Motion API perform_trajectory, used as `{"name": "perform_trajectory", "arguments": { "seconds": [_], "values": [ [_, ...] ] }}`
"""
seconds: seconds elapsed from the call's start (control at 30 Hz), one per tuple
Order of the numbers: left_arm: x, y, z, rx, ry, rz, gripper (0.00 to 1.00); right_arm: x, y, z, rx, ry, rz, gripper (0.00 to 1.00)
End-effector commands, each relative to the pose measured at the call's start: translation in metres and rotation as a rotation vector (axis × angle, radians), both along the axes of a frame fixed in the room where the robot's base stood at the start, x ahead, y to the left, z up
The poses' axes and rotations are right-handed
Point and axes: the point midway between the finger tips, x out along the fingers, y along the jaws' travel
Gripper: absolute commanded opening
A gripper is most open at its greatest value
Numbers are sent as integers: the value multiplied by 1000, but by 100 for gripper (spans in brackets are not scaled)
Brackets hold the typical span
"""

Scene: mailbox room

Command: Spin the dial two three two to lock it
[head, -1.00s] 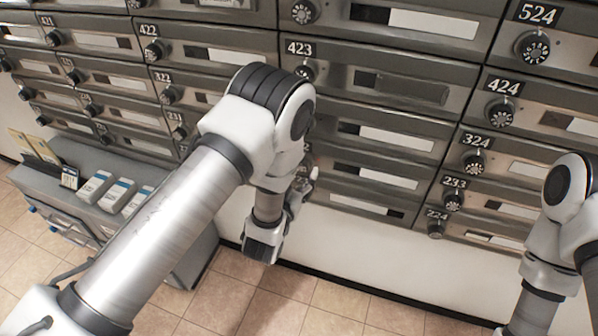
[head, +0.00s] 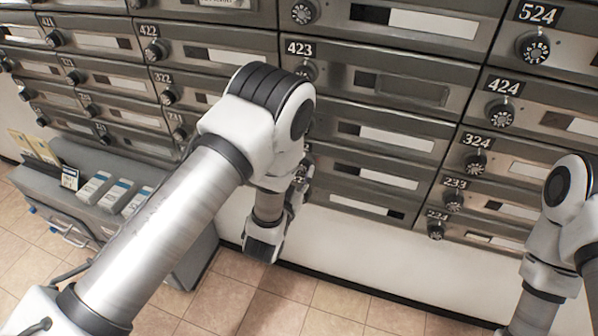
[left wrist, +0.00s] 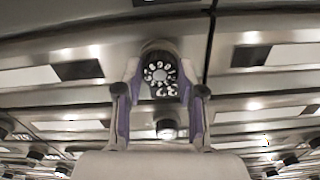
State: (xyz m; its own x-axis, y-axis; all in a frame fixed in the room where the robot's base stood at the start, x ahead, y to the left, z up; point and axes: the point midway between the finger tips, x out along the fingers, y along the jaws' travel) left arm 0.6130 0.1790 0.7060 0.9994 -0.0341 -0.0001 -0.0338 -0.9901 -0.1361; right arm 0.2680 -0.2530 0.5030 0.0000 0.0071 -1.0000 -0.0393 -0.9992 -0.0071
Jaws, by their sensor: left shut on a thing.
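A round black dial with white numerals (left wrist: 160,77) sits between the fingers of my left gripper (left wrist: 160,88) in the left wrist view. The fingers, with purple inner sides, are shut on its two sides. In the head view my left gripper (head: 301,178) is at the left edge of the middle mailbox column, below the 423 box (head: 395,87). My forearm and wrist hide most of the held dial there, and its number plate cannot be read. My right gripper is out of view.
Neighbouring dials include 324 (head: 475,163), 233 (head: 453,201) and 224 (head: 436,231) to the right. A grey cabinet (head: 190,262) with white boxes on top stands at the lower left. The tiled floor below is clear.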

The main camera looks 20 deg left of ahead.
Motion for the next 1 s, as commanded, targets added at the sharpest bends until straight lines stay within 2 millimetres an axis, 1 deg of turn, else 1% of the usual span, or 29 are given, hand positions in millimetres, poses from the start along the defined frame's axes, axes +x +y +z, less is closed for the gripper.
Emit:
{"name": "perform_trajectory", "arguments": {
  "seconds": [0.27, 1.0],
  "values": [
    [0, 0, -1, 204, -7, 0, 4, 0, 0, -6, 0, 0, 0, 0],
    [0, 0, -2, 906, -32, 0, 4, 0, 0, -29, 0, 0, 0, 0]
  ]
}}
